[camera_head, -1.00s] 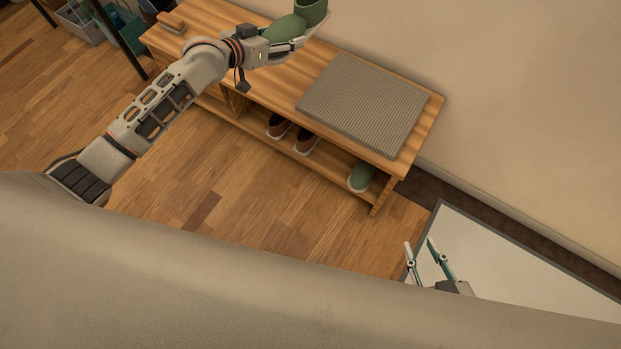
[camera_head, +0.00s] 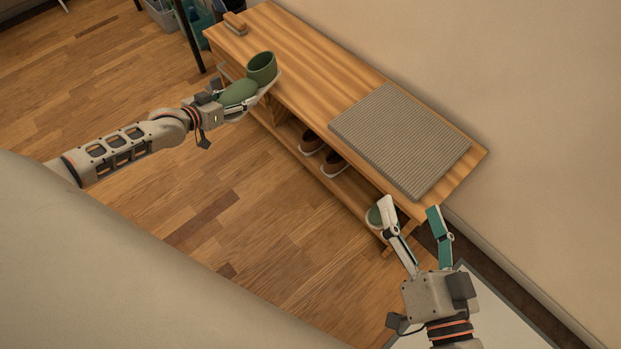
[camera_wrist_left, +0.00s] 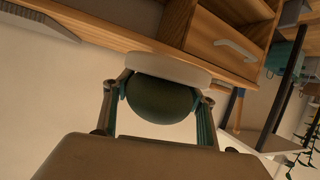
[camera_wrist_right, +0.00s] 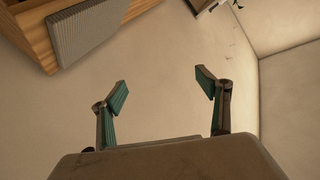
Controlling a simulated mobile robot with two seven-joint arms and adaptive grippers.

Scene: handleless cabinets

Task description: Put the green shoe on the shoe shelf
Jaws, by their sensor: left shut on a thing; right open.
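My left gripper (camera_head: 236,109) is shut on a green shoe (camera_head: 240,93) with a pale sole, in front of the bench's left part. In the left wrist view the shoe's rounded end (camera_wrist_left: 160,98) sits between the fingers. The wooden bench (camera_head: 318,68) has a lower shoe shelf (camera_head: 349,192). Two brown shoes (camera_head: 332,161) stand on it near the middle. A second green shoe (camera_head: 373,216) is at the shelf's right end, partly hidden by my right gripper. My right gripper (camera_head: 412,206) is open and empty near the bench's right end; its open fingers also show in the right wrist view (camera_wrist_right: 162,88).
A grey ribbed cushion (camera_head: 400,140) lies on the bench's right half, and a brush-like wooden item (camera_head: 235,22) at its far left end. A drawer (camera_wrist_left: 222,42) shows in the left wrist view. A white panel (camera_head: 490,310) with a dark edge lies at lower right. The floor in front is clear.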

